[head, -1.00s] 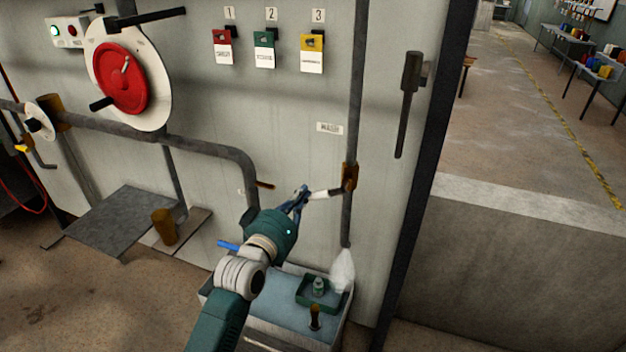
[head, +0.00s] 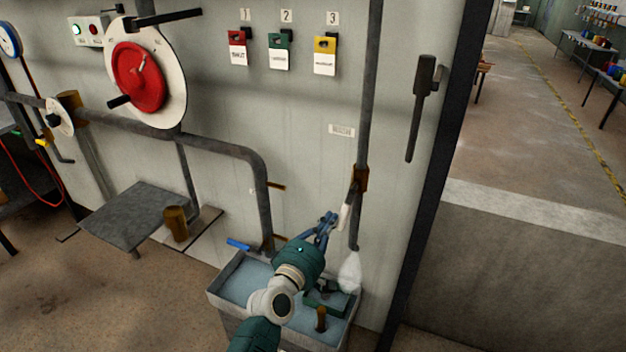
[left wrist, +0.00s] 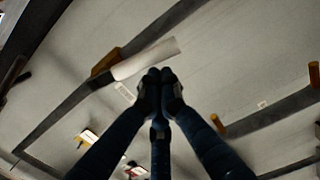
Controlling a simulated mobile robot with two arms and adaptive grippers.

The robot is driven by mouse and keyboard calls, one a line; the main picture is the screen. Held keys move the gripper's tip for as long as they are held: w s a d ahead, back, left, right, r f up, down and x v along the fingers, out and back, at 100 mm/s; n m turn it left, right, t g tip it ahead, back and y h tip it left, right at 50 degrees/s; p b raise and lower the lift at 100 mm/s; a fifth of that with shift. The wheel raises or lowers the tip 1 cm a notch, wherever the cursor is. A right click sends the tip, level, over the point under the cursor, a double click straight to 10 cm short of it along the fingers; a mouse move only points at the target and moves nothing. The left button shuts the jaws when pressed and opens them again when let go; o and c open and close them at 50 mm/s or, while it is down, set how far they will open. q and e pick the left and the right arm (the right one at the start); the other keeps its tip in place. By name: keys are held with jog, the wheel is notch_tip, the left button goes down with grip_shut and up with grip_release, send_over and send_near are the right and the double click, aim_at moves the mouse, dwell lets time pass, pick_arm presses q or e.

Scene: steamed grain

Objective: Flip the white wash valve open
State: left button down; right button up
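The white wash valve handle (head: 345,214) hangs steeply down and slightly left from its rusty orange valve body (head: 361,179) on the vertical grey pipe, below the wash label (head: 342,130). My left gripper (head: 331,218) is just left of the handle's lower part. In the left wrist view the gripper's dark fingertips (left wrist: 160,84) are together with nothing seen between them. The white handle (left wrist: 146,58) lies just beyond the tips there; I cannot tell whether they touch it. My right gripper is not in view.
Below is a grey basin (head: 222,300) with a green tray (head: 318,305) and a brown-handled tool. A whitish cloth-like thing (head: 350,272) hangs under the pipe. A dark lever (head: 420,105) is on the right, a red wheel (head: 140,77) on the left.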

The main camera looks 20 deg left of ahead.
pick_arm(q)
jog(key=shift+d+f+n, duration=0.25)
jog(key=shift+d+n, duration=0.45)
jog(key=shift+n, duration=0.1)
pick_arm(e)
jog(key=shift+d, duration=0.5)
